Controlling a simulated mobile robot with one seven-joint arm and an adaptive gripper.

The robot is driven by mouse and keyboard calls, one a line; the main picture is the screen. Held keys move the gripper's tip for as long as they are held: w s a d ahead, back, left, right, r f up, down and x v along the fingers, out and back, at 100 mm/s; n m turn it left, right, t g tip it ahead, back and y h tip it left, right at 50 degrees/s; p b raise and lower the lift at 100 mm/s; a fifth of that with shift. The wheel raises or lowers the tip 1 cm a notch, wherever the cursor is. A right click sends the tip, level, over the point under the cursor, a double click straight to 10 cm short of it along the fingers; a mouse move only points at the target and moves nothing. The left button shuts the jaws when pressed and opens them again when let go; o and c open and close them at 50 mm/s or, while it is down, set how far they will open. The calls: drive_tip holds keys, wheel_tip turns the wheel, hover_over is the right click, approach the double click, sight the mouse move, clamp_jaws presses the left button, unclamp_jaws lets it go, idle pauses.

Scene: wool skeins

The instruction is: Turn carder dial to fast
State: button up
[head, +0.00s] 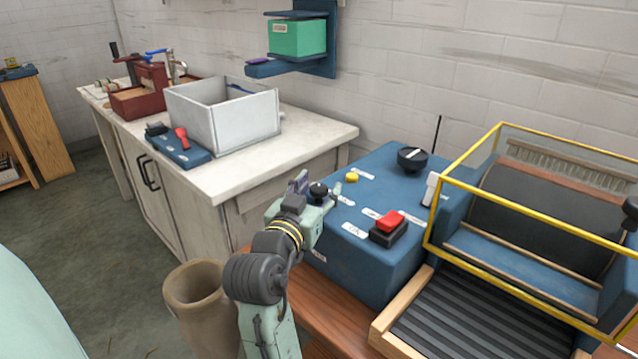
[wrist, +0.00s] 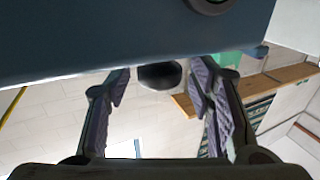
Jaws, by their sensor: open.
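The blue carder housing (head: 375,258) stands on a wooden bench. A black dial with a pale pointer bar (head: 412,159) sits at the back of its top; I cannot read the labels. My gripper (head: 319,188) is over the housing's left edge, left of and apart from that dial. A dark round knob (head: 318,191) shows between its fingers, and a dark round shape (wrist: 160,75) also shows between the spread fingers in the wrist view. I cannot tell whether the fingers touch it. The blue surface (wrist: 120,35) fills the top of the wrist view.
A yellow button (head: 352,177), a red switch (head: 390,220) and a white lever (head: 430,189) are also on the housing. A yellow guard frame (head: 520,190) encloses the drum at right. A white bench with a grey bin (head: 230,122) stands at left. A tan container (head: 197,290) stands below.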

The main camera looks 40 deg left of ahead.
drive_tip(key=shift+w, duration=0.35)
drive_tip(key=shift+c, duration=0.5)
drive_tip(key=shift+a, duration=0.1)
drive_tip(key=c, duration=1)
drive_tip(key=shift+c, duration=0.2)
